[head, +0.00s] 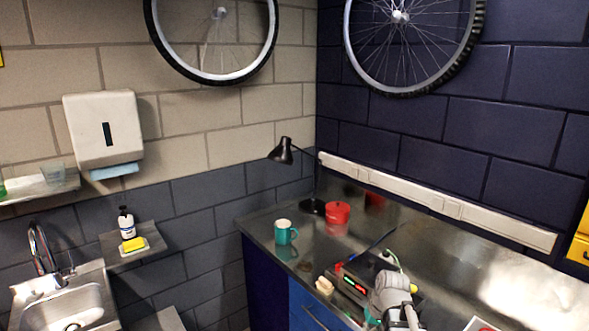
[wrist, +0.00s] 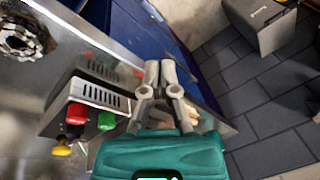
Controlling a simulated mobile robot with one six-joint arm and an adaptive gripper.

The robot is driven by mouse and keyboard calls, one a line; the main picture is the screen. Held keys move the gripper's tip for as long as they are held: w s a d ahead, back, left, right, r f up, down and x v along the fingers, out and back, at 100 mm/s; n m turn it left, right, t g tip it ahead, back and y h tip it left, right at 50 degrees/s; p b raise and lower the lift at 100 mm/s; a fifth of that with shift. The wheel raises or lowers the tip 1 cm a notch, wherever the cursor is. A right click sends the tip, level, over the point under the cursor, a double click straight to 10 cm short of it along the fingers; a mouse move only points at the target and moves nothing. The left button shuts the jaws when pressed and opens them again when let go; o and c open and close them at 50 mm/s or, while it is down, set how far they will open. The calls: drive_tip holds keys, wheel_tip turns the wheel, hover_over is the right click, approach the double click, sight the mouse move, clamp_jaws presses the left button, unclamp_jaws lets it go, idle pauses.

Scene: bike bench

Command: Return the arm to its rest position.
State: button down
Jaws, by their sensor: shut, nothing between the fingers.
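My gripper (wrist: 160,70) shows in the wrist view with its two grey fingers together and nothing between them. It is over the front part of the metal bench, near the blue cabinet fronts. In the head view my arm is at the bottom right, over the bench top, and I cannot make out the fingers there.
A teal mug (head: 285,232), a red pot (head: 338,213) and a black lamp (head: 283,152) stand at the bench's far end. A cream object (head: 324,286) lies near the front edge. A sink (head: 65,303) is at the left. The air above the bench looks clear.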

drive_tip(key=s+a+g+h, duration=0.1)
drive_tip(key=s+a+h, duration=0.1)
drive_tip(key=s, duration=0.6)
drive_tip(key=shift+a+f, duration=0.25)
drive_tip(key=shift+a, duration=0.5)
